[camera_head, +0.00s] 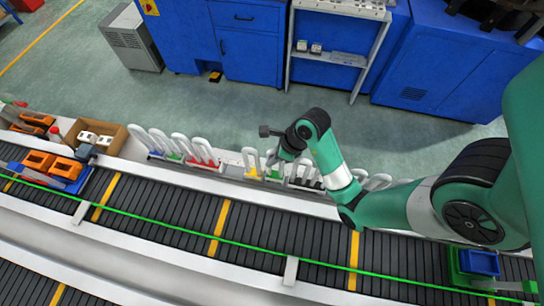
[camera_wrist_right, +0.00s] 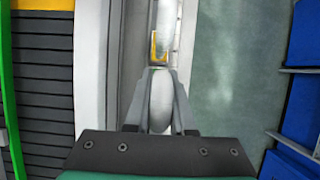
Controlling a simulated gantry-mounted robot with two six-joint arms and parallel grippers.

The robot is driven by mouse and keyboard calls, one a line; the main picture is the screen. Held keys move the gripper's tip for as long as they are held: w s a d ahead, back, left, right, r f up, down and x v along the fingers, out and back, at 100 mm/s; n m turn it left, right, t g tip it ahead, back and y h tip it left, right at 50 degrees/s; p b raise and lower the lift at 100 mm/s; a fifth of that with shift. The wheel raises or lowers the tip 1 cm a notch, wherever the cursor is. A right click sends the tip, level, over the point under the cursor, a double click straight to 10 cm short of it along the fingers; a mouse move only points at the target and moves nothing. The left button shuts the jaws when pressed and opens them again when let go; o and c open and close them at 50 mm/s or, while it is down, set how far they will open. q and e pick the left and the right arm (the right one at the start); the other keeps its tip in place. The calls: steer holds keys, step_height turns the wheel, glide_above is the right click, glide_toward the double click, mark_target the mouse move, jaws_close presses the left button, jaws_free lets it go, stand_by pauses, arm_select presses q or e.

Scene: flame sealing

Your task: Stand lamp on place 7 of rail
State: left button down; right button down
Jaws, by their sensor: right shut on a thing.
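My right gripper (camera_head: 272,158) is over the rail (camera_head: 230,172) beside the conveyor. In the right wrist view its two fingers (camera_wrist_right: 159,75) are shut on a white, rounded lamp (camera_wrist_right: 160,103). The arm mostly hides this lamp in the head view, and I cannot tell whether its foot touches the rail. A white looped lamp with a yellow base (camera_head: 250,162) stands just left of the gripper; a yellow-based lamp (camera_wrist_right: 165,25) also shows ahead of the fingers in the wrist view. Other looped lamps with green and red bases (camera_head: 207,150) stand farther left. My left gripper is not seen.
More white loops (camera_head: 375,182) stand right of my arm. A cardboard box with white parts (camera_head: 97,134) and orange pieces in a blue tray (camera_head: 72,186) are at left. The conveyor (camera_head: 180,215) runs in front. Blue cabinets (camera_head: 250,50) stand behind open floor.

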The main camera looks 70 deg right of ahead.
steer(key=shift+f+b, duration=0.9)
stand_by(0.5)
steer(key=c, duration=0.7)
jaws_free()
steer(key=p+v, duration=1)
steer(key=v, duration=0.1)
steer(key=shift+s+r, duration=0.1)
steer(key=shift+r, duration=0.2)
